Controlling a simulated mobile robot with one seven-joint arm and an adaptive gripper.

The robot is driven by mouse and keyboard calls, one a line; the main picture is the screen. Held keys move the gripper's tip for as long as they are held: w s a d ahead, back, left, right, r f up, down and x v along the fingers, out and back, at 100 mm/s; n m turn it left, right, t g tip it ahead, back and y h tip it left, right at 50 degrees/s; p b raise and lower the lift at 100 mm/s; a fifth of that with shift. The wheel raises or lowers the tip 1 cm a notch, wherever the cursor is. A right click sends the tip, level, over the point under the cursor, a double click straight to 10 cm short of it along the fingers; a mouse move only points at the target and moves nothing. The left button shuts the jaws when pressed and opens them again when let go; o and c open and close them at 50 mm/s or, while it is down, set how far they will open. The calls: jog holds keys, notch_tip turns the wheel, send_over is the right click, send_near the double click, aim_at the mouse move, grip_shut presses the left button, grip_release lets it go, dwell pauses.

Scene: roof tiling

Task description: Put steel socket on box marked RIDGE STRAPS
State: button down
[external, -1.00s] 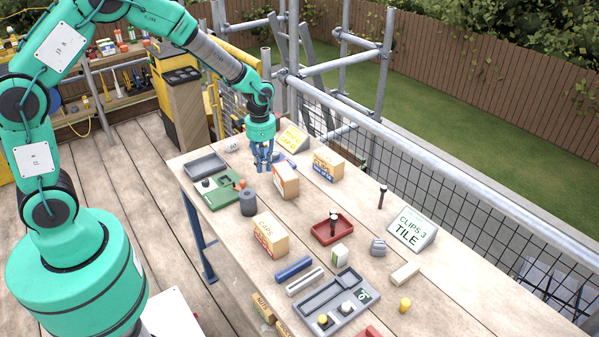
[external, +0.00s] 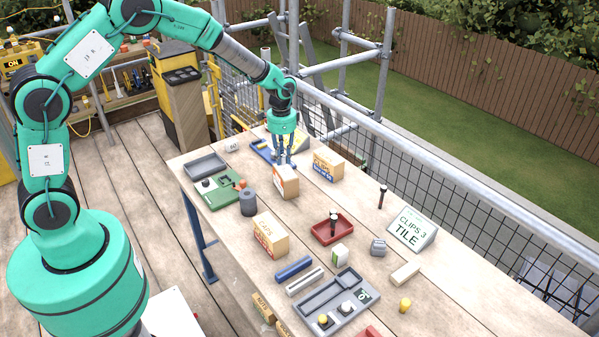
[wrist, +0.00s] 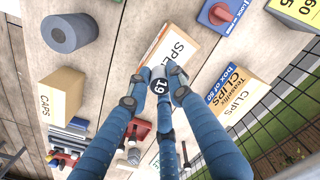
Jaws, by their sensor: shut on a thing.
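The steel socket (wrist: 160,84), with a dark end face marked 19, is held between the blue fingers of my gripper (wrist: 155,90). In the external view my gripper (external: 284,160) hangs just above and behind a white-and-orange box (external: 286,183). In the wrist view that box (wrist: 178,44) lies beneath the socket, its top lettering starting "SPE" and partly covered by the fingers. I cannot tell whether the socket touches it. I cannot read RIDGE STRAPS on any box. The socket is too small to make out in the external view.
A CLIPS box (external: 328,165) stands close right of my gripper. A grey cylinder (external: 248,203) and CAPS box (external: 269,235) stand nearer the front. A green tray (external: 220,194), a red tray (external: 333,230) and a CLIPS 3 TILE sign (external: 411,229) share the bench.

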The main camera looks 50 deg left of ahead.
aim_at(285, 163)
jog(key=shift+w, duration=0.15)
jog(key=shift+w, duration=0.25)
jog(key=shift+f+b, duration=0.3)
jog(key=shift+f, duration=1.5)
jog(key=shift+f, duration=0.1)
jog(key=c, duration=1.6)
grip_release()
jog(key=shift+o, duration=0.2)
notch_tip(285, 163, up, 10)
jog(key=shift+r+p, duration=0.25)
jog(key=shift+p, duration=0.3)
jog(key=shift+r, duration=0.85)
